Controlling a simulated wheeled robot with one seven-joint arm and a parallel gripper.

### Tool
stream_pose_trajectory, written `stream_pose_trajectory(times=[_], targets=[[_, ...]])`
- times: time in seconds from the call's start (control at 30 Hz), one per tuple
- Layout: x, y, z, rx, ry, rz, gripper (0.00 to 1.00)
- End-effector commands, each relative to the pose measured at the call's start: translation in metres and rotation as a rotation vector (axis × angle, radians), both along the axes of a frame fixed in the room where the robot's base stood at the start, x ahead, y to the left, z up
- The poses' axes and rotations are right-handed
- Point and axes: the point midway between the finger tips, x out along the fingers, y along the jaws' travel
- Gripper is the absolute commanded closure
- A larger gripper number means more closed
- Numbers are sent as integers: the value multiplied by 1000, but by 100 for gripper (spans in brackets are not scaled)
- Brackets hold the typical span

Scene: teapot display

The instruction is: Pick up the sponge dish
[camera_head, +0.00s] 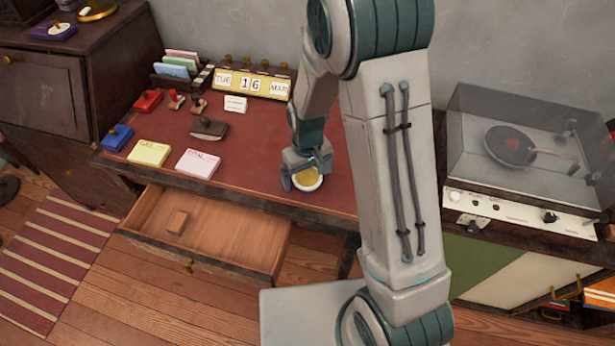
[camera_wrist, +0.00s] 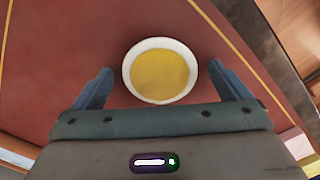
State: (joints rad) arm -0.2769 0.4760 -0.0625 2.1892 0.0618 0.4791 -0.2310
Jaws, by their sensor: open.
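The sponge dish (camera_head: 307,180) is a small round white dish with a yellow sponge inside. It stands on the dark red desk top (camera_head: 258,150), near the desk's front edge. In the wrist view the dish (camera_wrist: 160,71) lies between and slightly beyond the fingertips. My gripper (camera_head: 305,172) is just over the dish, with its fingers apart. In the wrist view my gripper (camera_wrist: 168,82) shows one finger on each side, with a gap to the rim on both sides. Part of the dish is hidden behind the gripper in the head view.
An open drawer (camera_head: 225,235) with a small wooden block (camera_head: 177,222) juts out below the desk top. Note pads (camera_head: 198,164), a blotter (camera_head: 209,128) and a calendar (camera_head: 252,84) stand left and behind. A record player (camera_head: 520,150) is at the right.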

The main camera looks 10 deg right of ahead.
Motion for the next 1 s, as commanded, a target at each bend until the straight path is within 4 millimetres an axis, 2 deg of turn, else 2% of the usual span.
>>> stream_pose_trajectory(times=[0.17, 0.2, 0.3, 0.4, 0.77, 0.87, 1.0], targets=[[0, 0, 0, 0, -1, -1, 4], [0, 0, 0, 0, -1, -1, 6], [0, 0, 0, 0, -1, -1, 34], [0, 0, 0, 0, -1, -1, 58], [1, 0, 3, 1, -3, -1, 58], [1, 0, 9, 2, -5, -1, 58], [2, 0, 27, 2, -8, -2, 58]])
